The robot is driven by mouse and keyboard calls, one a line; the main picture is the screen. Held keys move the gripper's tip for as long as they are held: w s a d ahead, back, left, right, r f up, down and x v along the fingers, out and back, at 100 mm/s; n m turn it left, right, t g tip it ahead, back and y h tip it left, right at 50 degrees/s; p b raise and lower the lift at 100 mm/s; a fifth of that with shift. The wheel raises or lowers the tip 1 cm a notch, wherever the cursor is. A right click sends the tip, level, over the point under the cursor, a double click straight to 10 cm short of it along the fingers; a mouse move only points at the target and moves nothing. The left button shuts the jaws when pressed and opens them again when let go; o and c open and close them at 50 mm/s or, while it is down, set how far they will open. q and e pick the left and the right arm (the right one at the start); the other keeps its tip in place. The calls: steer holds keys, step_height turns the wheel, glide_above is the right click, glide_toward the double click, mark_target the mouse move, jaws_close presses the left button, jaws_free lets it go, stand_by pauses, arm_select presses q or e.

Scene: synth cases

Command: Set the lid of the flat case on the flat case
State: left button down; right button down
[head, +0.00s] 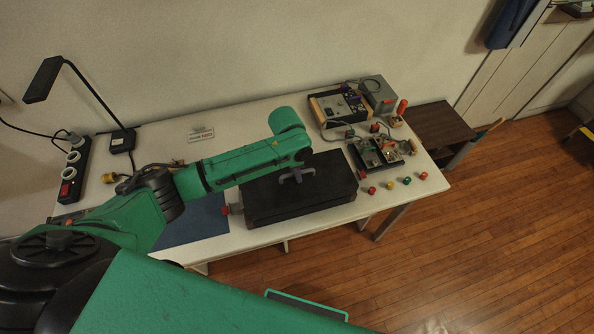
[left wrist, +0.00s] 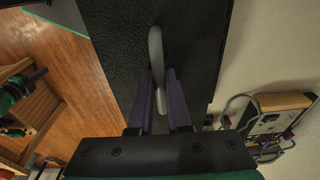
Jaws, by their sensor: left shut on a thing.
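The lid of the flat case (head: 325,170) is a black textured slab with a grey bar handle (left wrist: 155,50) on top. In the head view it shows over the dark flat case (head: 300,210) near the table's front edge. The two are so dark that I cannot tell whether the lid rests on the case or hangs just above it. My left gripper (left wrist: 161,92) is shut on the lid's handle, its purple fingers on either side of it. In the head view my left arm partly hides this gripper (head: 297,176). My right gripper is not in view.
A blue mat (head: 195,222) lies left of the case. Several small coloured knobs (head: 390,185) and a circuit board (head: 378,150) are close on its right. Instruments (head: 340,106) stand behind. A lamp (head: 122,140) and power strip (head: 74,170) are at the left.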

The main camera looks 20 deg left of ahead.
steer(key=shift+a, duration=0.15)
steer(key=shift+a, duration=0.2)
arm_select(q)
steer(key=shift+r, duration=0.1)
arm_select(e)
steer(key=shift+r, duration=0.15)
arm_select(q)
steer(key=shift+p, duration=0.4)
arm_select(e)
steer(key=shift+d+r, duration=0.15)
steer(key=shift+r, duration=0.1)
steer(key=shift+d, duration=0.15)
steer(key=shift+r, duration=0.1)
arm_select(q)
steer(key=shift+p, duration=0.35)
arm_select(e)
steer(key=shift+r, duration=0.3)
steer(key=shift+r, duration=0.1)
